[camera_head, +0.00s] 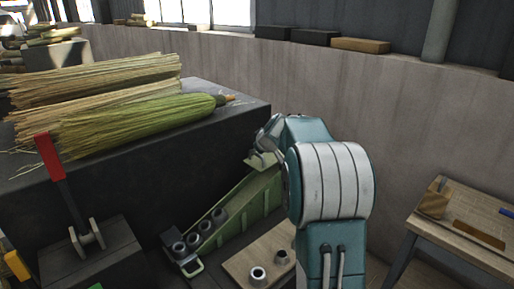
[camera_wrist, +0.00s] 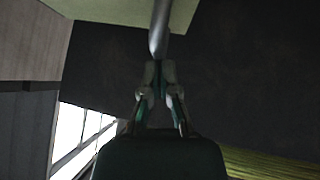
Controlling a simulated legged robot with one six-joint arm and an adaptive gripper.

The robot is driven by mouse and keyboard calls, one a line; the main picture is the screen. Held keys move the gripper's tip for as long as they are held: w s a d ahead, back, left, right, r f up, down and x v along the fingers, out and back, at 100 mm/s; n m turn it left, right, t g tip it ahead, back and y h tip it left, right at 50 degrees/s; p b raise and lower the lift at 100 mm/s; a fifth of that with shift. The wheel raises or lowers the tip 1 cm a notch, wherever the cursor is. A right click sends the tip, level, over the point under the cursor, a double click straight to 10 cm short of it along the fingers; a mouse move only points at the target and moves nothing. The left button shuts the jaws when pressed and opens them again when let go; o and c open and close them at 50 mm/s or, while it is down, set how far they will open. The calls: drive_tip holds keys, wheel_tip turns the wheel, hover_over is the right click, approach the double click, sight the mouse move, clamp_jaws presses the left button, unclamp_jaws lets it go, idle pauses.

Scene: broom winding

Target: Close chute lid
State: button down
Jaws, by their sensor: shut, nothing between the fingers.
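The green chute (camera_head: 238,208) slopes down to the left along the dark block in the head view, with several grey metal rings in its lower end. A small pale green plate (camera_head: 262,160), perhaps the lid, shows at its upper end beside my arm. In the wrist view a pale green panel (camera_wrist: 105,10) spans the top, with a grey rod (camera_wrist: 160,28) at its edge. My gripper (camera_wrist: 156,68) is shut and empty, its tips close below the rod; I cannot tell if they touch. My arm hides part of the chute's upper end.
Straw broom heads (camera_head: 140,118) lie on the dark block (camera_head: 235,95) at left. A red-handled lever (camera_head: 50,158) stands in front. A board with metal rings (camera_head: 248,262) lies below the chute. A wooden table (camera_head: 465,235) stands at right, before a grey wall (camera_head: 420,110).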

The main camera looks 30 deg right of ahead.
sight(252, 165)
drive_tip(key=shift+h, duration=0.3)
drive_tip(key=f, duration=0.2)
drive_tip(key=a+f, duration=0.1)
drive_tip(key=f, duration=0.1)
drive_tip(key=shift+s+f, duration=0.15)
drive_tip(key=shift+f, duration=0.2)
drive_tip(key=shift+a, duration=0.1)
drive_tip(key=v, duration=1.2)
drive_tip(key=s+a+r+y, duration=0.1)
drive_tip(key=s+a+r, duration=0.1)
drive_tip(key=s+a, duration=0.5)
drive_tip(key=s+a+f+m+g, duration=0.1)
drive_tip(key=s+a+f+g, duration=0.1)
drive_tip(key=s+a, duration=0.6)
drive_tip(key=s+a+f+m+g, duration=0.1)
drive_tip(key=s+a+f+m, duration=0.1)
drive_tip(key=s+a, duration=0.6)
drive_tip(key=s, duration=0.6)
drive_tip(key=shift+f+m+g, duration=0.3)
drive_tip(key=shift+f+g, duration=0.05)
drive_tip(key=shift+g, duration=0.05)
